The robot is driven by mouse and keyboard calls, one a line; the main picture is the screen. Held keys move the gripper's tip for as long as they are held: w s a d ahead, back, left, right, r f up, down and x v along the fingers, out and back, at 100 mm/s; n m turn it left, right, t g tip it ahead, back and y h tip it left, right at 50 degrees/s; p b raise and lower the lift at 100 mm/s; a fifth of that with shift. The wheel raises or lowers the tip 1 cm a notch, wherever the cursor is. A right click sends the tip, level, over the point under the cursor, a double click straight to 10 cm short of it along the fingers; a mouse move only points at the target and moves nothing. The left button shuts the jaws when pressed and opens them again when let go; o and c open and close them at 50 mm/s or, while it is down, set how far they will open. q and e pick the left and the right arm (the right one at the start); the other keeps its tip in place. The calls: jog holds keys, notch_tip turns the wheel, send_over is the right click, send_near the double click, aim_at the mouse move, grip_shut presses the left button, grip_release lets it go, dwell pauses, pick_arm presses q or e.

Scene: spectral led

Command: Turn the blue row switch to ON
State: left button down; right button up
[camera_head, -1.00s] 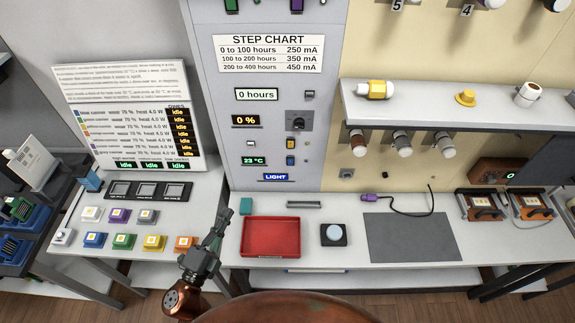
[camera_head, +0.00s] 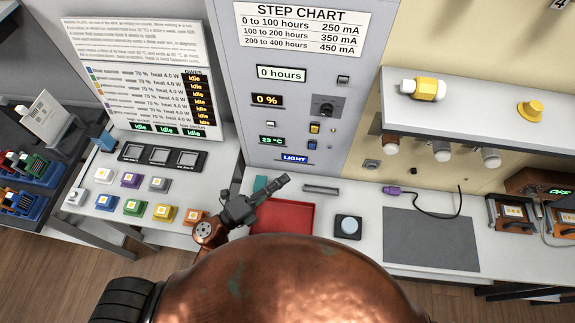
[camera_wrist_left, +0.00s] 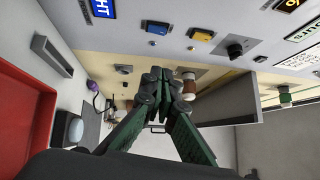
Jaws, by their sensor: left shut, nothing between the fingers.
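My right gripper is out of view.
The red tray (camera_head: 300,218), a round-topped block (camera_head: 348,226) and a grey mat (camera_head: 430,240) lie on the white bench. A wall shelf (camera_head: 460,110) juts out right of the cabinet. Coloured buttons (camera_head: 133,207) stand at left.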

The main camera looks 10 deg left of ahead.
aim_at(312, 147)
pick_arm(q)
jog(key=x, duration=0.4)
jog(key=w+a+p+x, duration=0.1)
jog(key=x, duration=0.6)
jog(key=shift+w+a+r, duration=0.15)
jog(key=shift+w+r, duration=0.1)
jog(key=shift+w, duration=0.4)
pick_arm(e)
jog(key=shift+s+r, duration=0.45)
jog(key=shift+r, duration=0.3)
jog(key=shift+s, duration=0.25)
